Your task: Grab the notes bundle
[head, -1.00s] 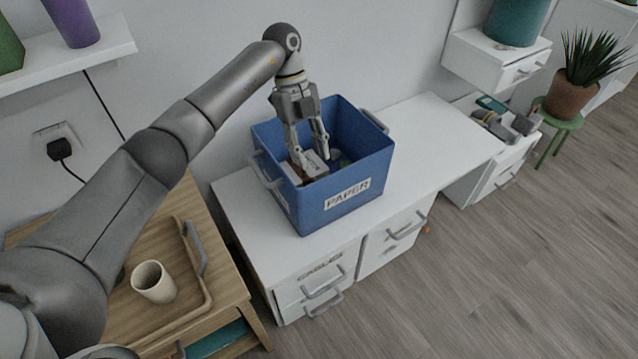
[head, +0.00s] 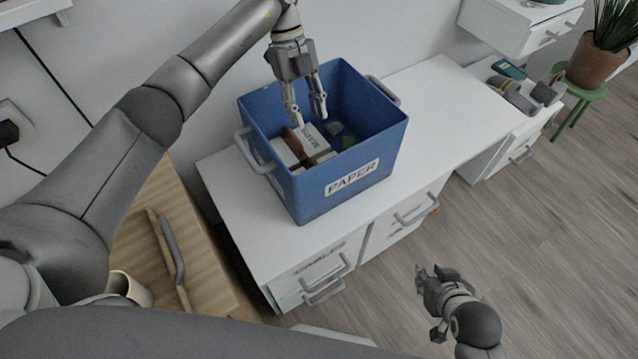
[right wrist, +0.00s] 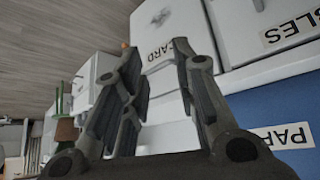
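A white block with dark print and a brown band, which looks like the notes bundle (head: 315,141), lies inside the blue box (head: 370,150) labelled PAPER, against its left side. My left gripper (head: 309,118) is above the bundle, inside the box opening, pointing down. Its fingers are apart with nothing visible between them. The fingertips are close to the bundle; I cannot tell whether they touch it. My right gripper (head: 432,290) hangs over the floor in front of the desk. The right wrist view shows its fingers (right wrist: 155,55) apart and empty.
The box stands on the white desk (head: 440,110), clear to its right. Other small items (head: 347,142) lie in the box. A wooden table with a cup (head: 128,287) is at the left. A potted plant (head: 605,55) stands on a green stool at the right.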

